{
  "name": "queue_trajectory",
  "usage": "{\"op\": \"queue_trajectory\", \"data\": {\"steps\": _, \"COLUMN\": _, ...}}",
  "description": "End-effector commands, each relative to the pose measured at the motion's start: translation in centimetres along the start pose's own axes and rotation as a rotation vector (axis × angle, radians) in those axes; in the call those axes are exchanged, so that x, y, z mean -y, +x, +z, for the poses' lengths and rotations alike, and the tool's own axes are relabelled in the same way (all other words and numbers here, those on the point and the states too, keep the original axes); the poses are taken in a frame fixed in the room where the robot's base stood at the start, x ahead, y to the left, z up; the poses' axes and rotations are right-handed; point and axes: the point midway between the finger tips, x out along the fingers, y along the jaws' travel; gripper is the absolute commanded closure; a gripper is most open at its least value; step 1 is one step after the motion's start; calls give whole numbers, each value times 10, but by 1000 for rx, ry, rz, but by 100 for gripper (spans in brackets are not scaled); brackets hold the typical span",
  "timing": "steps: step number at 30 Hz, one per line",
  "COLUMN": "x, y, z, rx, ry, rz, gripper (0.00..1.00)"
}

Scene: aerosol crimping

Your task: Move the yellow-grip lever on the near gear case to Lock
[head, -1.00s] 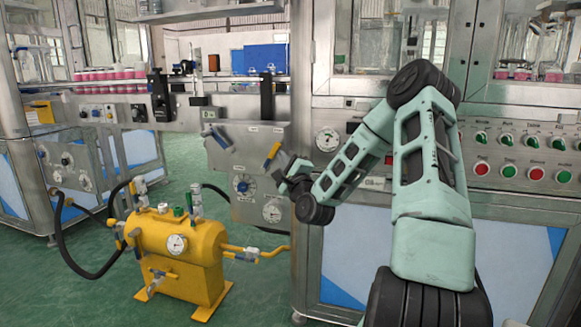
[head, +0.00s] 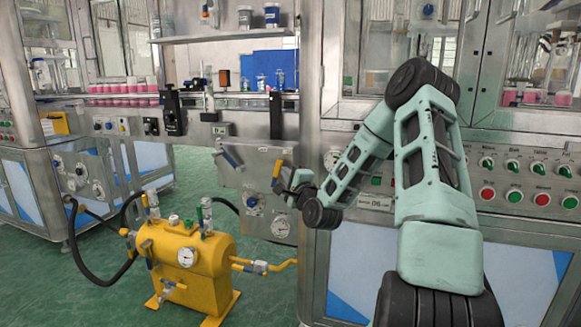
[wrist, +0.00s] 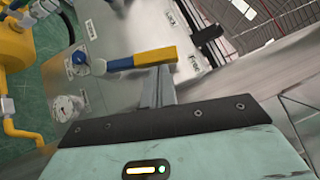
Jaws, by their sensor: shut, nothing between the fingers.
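The near gear case (head: 256,158) is a grey metal panel in the middle of the head view. Its lever with the yellow grip (head: 277,169) and blue shank stands out from the panel's right part. In the wrist view the yellow grip (wrist: 155,57) lies almost level, with its blue shank (wrist: 119,64) to the left. My gripper (wrist: 160,72) is shut and empty, its fingertips right at the near side of the yellow grip; I cannot tell whether they touch. In the head view my gripper (head: 291,190) is beside the lever, partly hidden by its own wrist. A label reading Free (wrist: 194,62) shows near the grip's end.
A yellow tank (head: 187,262) with hoses and a gauge stands on the floor in front. A control panel with red and green buttons (head: 514,195) is at right, behind my arm.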

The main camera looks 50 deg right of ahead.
Motion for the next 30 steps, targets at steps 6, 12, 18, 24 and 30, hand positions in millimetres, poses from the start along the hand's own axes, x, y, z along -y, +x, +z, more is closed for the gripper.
{"op": "queue_trajectory", "data": {"steps": 6, "x": 18, "y": 15, "z": 17, "rx": 5, "ry": -147, "rz": 145, "gripper": 100}}
{"op": "queue_trajectory", "data": {"steps": 12, "x": 18, "y": 26, "z": 28, "rx": 5, "ry": -278, "rz": 277, "gripper": 100}}
{"op": "queue_trajectory", "data": {"steps": 18, "x": 16, "y": 36, "z": 38, "rx": 5, "ry": -396, "rz": 393, "gripper": 100}}
{"op": "queue_trajectory", "data": {"steps": 24, "x": 11, "y": 43, "z": 44, "rx": 3, "ry": -485, "rz": 482, "gripper": 100}}
{"op": "queue_trajectory", "data": {"steps": 30, "x": 7, "y": 47, "z": 48, "rx": 1, "ry": -540, "rz": 538, "gripper": 100}}
